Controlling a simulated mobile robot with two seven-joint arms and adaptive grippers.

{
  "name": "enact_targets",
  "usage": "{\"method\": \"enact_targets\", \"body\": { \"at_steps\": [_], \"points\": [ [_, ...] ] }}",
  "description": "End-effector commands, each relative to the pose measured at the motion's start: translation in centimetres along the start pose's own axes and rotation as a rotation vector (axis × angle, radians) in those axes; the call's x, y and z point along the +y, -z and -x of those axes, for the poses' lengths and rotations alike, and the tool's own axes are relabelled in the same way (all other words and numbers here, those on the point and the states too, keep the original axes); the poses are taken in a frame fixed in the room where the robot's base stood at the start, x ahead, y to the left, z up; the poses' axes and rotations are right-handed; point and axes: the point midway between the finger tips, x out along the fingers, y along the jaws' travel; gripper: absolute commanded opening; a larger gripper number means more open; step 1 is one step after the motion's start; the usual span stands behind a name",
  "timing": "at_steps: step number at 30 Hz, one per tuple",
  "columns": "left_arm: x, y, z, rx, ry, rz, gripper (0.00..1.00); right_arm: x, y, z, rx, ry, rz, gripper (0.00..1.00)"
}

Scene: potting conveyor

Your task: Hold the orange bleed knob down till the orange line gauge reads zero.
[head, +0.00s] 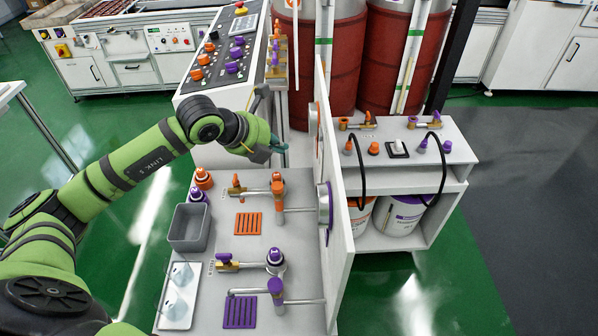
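My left gripper (272,148) is above the far end of the grey bench, beside the upright white panel; its dark fingers are small and partly hidden, so I cannot tell whether it is open or shut. No knob is visibly under its fingers. An orange knob (203,178) stands at the bench's far left corner, left of and below the gripper. Another orange knob (374,148) sits on the shelf right of the panel. I cannot tell which is the bleed knob. An orange-rimmed round gauge (313,119) on the panel is edge-on, its reading hidden. My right gripper is not in view.
The bench holds an orange-handled valve (236,186), a purple-handled valve (224,258), a grey bin (189,228) and a white tray (178,296). The white panel (341,200) walls off the right side. A sloping control console (222,55) stands behind the arm.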

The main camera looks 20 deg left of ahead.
Motion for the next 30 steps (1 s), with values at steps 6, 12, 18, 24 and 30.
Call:
{"method": "enact_targets", "body": {
  "at_steps": [6, 12, 18, 24, 30],
  "points": [
    [0.1, 0.0, 0.0, 0.000, -0.002, -0.001, 0.00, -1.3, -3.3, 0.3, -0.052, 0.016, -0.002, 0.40],
    [0.2, 0.2, -0.2, 0.001, 0.000, -0.001, 0.00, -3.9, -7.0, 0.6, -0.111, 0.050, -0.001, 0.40],
    [0.9, 1.0, -1.2, 0.004, -0.001, 0.000, 0.00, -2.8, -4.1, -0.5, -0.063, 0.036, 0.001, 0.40],
    [2.3, 2.3, -3.1, 0.003, -0.001, 0.000, 0.00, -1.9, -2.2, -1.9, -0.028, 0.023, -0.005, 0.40],
    [3.8, 3.9, -5.3, 0.002, 0.002, -0.001, 0.00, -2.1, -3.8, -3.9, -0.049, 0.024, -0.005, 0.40]
  ]
}}
